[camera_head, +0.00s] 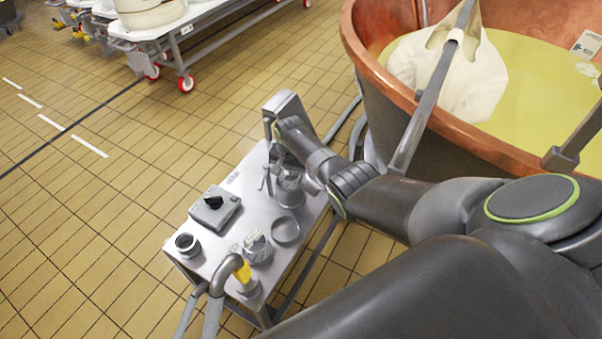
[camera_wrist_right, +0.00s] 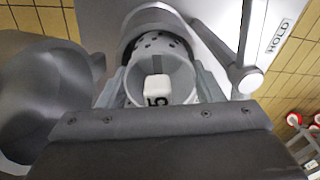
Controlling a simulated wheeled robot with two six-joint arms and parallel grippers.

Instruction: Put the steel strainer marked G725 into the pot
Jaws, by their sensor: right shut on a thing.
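My right gripper (camera_head: 283,165) is over the far part of a steel cart. In the right wrist view its fingers (camera_wrist_right: 160,90) are shut on a grey perforated steel strainer (camera_wrist_right: 148,62). In the head view the strainer (camera_head: 291,178) is partly covered by my arm. A grey steel vessel (camera_head: 290,198), perhaps the pot, shows just below it. I cannot tell whether the strainer is inside it or above it. My left gripper is not in view.
A copper vat (camera_head: 360,60) stands right.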

